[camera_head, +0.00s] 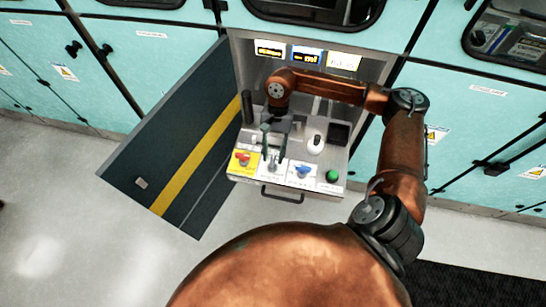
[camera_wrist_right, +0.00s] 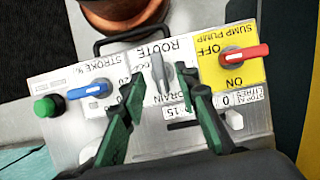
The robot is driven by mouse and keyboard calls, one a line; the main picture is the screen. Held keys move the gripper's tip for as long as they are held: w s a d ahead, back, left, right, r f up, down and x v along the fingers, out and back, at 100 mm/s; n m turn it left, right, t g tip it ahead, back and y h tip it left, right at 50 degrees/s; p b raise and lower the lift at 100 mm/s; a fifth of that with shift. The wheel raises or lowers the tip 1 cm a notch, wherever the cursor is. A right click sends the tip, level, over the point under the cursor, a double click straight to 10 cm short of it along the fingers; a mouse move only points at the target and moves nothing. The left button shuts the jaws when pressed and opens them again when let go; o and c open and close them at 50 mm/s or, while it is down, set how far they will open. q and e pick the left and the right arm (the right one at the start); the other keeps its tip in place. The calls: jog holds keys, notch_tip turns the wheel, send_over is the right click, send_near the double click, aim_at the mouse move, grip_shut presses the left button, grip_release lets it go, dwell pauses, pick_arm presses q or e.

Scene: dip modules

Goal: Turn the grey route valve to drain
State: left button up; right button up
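The grey route valve (camera_wrist_right: 158,72) is a slim lever on a white plate marked ROUTE in the right wrist view. In the head view the valve (camera_head: 273,164) sits between the red and blue handles. My right gripper (camera_wrist_right: 163,84) is open, its two green fingers on either side of the lever with visible gaps. In the head view the right gripper (camera_head: 273,154) is over the panel at the valve. My left gripper is not in view.
Beside the valve are a red sump pump handle (camera_wrist_right: 244,53) on a yellow plate, a blue stroke handle (camera_wrist_right: 88,91) and a green button (camera_wrist_right: 45,107). An open cabinet door (camera_head: 185,150) is at left.

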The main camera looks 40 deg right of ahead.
jog(key=v, duration=1)
jog(key=shift+r, duration=0.1)
